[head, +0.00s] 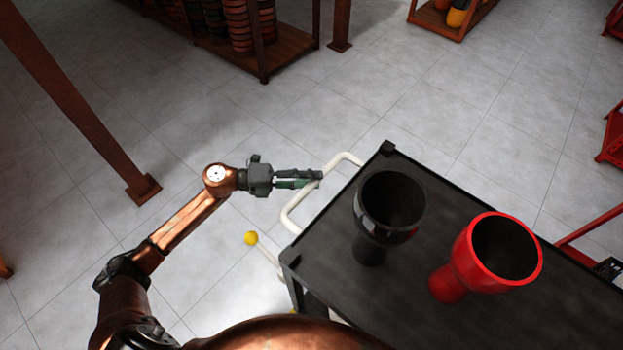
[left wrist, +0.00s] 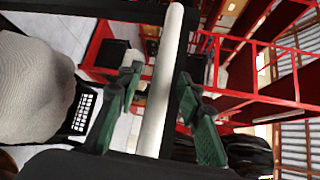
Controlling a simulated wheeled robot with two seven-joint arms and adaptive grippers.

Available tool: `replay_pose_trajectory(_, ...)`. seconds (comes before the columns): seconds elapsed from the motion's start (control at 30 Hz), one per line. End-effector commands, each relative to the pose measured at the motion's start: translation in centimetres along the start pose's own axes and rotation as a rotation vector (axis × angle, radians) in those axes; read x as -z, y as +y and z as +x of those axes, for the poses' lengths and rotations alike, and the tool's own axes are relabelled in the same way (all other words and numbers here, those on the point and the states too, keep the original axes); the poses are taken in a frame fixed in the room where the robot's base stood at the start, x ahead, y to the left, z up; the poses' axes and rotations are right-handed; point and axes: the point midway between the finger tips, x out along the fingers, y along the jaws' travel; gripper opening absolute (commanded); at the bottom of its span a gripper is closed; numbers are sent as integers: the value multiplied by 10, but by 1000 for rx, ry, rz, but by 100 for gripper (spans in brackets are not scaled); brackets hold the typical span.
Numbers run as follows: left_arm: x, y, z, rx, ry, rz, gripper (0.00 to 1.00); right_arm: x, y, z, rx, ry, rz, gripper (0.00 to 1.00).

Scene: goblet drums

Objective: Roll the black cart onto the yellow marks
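The black cart (head: 330,232) stands at the right in the head view, its dark top tilted across the picture. Its white tube handle (head: 292,212) sticks out at its left end. My left gripper (head: 314,178) is at the handle. In the left wrist view the white bar (left wrist: 160,85) runs between the two green-padded fingers (left wrist: 158,88), which stand apart with a gap visible beside the bar. The gripper is open around it. My right gripper is not in view.
A black goblet drum (head: 372,240) and a red one (head: 458,272) stand on the cart. A brown post (head: 80,110) stands left, a drum rack (head: 285,50) behind. Tiled floor between is clear.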

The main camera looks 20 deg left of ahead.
Motion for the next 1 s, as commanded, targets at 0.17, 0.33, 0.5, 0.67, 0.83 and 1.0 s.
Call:
replay_pose_trajectory(0.17,0,1,-8,-2,-2,-1,34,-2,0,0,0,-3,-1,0)
replay_pose_trajectory(0.33,0,2,-36,-4,-2,-1,34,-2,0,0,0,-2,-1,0)
replay_pose_trajectory(0.5,0,2,-72,-3,-1,-3,34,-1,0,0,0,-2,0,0)
replay_pose_trajectory(0.67,0,1,-100,-2,-1,-1,34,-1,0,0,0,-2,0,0)
replay_pose_trajectory(0.83,0,0,-116,-1,0,0,34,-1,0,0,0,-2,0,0)
replay_pose_trajectory(1.0,0,0,-120,-1,1,0,34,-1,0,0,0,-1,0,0)
